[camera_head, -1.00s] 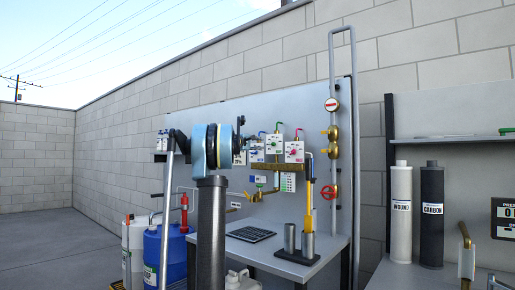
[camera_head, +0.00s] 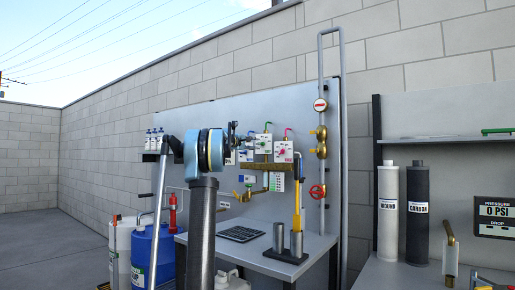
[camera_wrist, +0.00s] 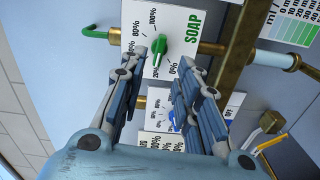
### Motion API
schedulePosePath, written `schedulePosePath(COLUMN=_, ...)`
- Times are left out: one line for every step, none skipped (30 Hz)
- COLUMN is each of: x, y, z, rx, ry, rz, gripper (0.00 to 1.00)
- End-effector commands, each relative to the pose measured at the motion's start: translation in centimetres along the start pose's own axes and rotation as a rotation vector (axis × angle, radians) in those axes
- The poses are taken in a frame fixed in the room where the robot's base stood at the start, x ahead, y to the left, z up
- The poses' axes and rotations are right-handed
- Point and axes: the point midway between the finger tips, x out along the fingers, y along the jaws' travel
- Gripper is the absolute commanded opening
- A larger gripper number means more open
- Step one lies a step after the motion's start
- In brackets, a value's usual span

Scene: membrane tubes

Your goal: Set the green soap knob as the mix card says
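The green soap knob (camera_wrist: 160,47) is on a white plate (camera_wrist: 190,20) marked SOAP, with percent marks around it, in the wrist view. The knob's long handle lies with its lower end near the 20% mark; I cannot tell which end is its pointer. My gripper (camera_wrist: 160,72) is open, its two fingers reaching toward the plate on either side just below the knob, holding nothing. In the head view the soap plate (camera_head: 264,142) is on the grey panel, just right of my arm's end. I cannot make out a mix card with readable text.
A brass pipe (camera_wrist: 237,45) runs beside the plate. A green-shaded chart (camera_wrist: 296,20) is at upper right. A plate with a pink knob (camera_head: 283,151) adjoins in the head view, above a table (camera_head: 310,245).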

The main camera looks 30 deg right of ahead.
Motion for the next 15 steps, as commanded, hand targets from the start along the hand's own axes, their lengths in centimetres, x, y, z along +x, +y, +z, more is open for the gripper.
schedulePosePath(x=0.9, y=0.0, z=0.1, rx=0.0, ry=-0.001, rz=0.0, gripper=0.3)
schedulePosePath(x=1.4, y=0.0, z=0.0, rx=0.0, ry=-0.001, rz=0.0, gripper=0.3)
schedulePosePath(x=2.0, y=0.0, z=0.0, rx=0.0, ry=0.0, rz=0.0, gripper=0.3)
schedulePosePath(x=2.4, y=0.0, z=0.0, rx=0.0, ry=0.0, rz=0.0, gripper=0.3)
schedulePosePath(x=2.9, y=0.0, z=0.0, rx=0.0, ry=-0.001, rz=0.0, gripper=0.3)
schedulePosePath(x=3.5, y=0.0, z=0.1, rx=0.0, ry=-0.002, rz=0.0, gripper=0.3)
schedulePosePath(x=3.9, y=0.0, z=0.1, rx=0.0, ry=-0.002, rz=0.0, gripper=0.3)
schedulePosePath(x=4.3, y=0.0, z=0.1, rx=0.0, ry=-0.001, rz=0.0, gripper=0.3)
schedulePosePath(x=4.8, y=0.0, z=0.0, rx=0.0, ry=0.0, rz=0.0, gripper=0.3)
schedulePosePath(x=5.2, y=0.0, z=0.0, rx=0.0, ry=0.0, rz=0.0, gripper=0.3)
schedulePosePath(x=5.5, y=0.0, z=0.0, rx=0.0, ry=0.0, rz=0.0, gripper=0.3)
schedulePosePath(x=5.8, y=0.0, z=0.0, rx=0.0, ry=0.0, rz=0.0, gripper=0.3)
schedulePosePath(x=6.1, y=0.0, z=0.0, rx=0.0, ry=0.0, rz=0.0, gripper=0.3)
schedulePosePath(x=6.3, y=0.0, z=0.0, rx=0.0, ry=0.0, rz=0.0, gripper=0.3)
schedulePosePath(x=6.6, y=0.0, z=0.0, rx=0.0, ry=-0.001, rz=0.0, gripper=0.3)
